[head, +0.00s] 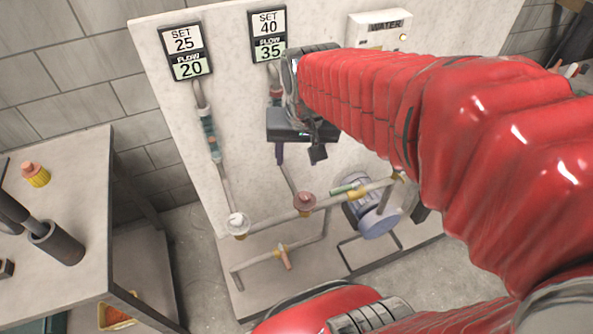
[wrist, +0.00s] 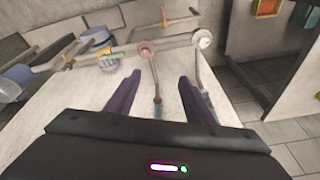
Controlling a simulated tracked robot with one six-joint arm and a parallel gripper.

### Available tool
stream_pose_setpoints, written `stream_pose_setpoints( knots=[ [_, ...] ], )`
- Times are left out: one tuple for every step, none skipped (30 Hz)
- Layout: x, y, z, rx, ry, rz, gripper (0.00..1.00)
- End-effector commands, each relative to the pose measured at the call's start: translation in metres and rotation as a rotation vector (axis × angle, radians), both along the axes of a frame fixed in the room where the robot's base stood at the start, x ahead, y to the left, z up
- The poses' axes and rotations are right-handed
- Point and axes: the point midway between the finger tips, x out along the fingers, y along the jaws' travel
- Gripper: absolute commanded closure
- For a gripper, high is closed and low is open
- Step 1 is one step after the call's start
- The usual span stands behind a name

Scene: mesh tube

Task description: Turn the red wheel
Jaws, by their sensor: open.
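The red wheel (head: 305,202) is a small faded-red knob on the pipe at the lower middle of the panel. In the wrist view the red wheel (wrist: 147,49) shows beyond the fingertips, slightly left of the gap between them. My gripper (head: 298,160) is open and empty, in front of the panel and above the wheel in the head view. Its two purple fingers (wrist: 160,82) stand apart and do not touch the wheel. A white wheel (head: 238,222) sits left of the red one in the head view; it shows on the right in the wrist view (wrist: 202,39).
The right display (head: 268,36) reads SET 40, FLOW 35; the left (head: 186,52) reads SET 25, FLOW 20. A water box (head: 378,30) has a lit lamp. A blue-grey pump (head: 374,213) and a green-handled valve (head: 347,188) are right of the wheel. A table (head: 85,230) stands left.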

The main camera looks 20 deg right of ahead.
Motion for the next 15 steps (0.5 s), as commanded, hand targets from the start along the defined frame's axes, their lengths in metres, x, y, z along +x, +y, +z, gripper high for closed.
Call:
stream_pose_setpoints(
  knots=[
    [0.008,-0.004,-0.008,0.006,0.021,-0.025,0.51],
    [0.013,-0.006,-0.012,0.01,0.029,-0.04,0.51],
    [0.018,-0.009,-0.018,0.016,0.041,-0.061,0.51],
    [0.022,-0.011,-0.022,0.019,0.051,-0.076,0.51],
    [0.027,-0.013,-0.026,0.022,0.059,-0.092,0.51],
    [0.032,-0.016,-0.032,0.027,0.072,-0.111,0.51],
    [0.036,-0.018,-0.037,0.031,0.081,-0.126,0.51],
    [0.04,-0.02,-0.042,0.035,0.091,-0.142,0.51],
    [0.045,-0.024,-0.049,0.039,0.104,-0.162,0.51],
    [0.049,-0.026,-0.054,0.042,0.112,-0.179,0.51],
    [0.053,-0.028,-0.059,0.045,0.121,-0.193,0.51],
    [0.057,-0.031,-0.067,0.049,0.133,-0.214,0.51],
    [0.061,-0.034,-0.072,0.052,0.142,-0.229,0.51],
    [0.064,-0.036,-0.078,0.056,0.15,-0.244,0.51],
    [0.069,-0.039,-0.086,0.059,0.162,-0.266,0.51]
  ],
)
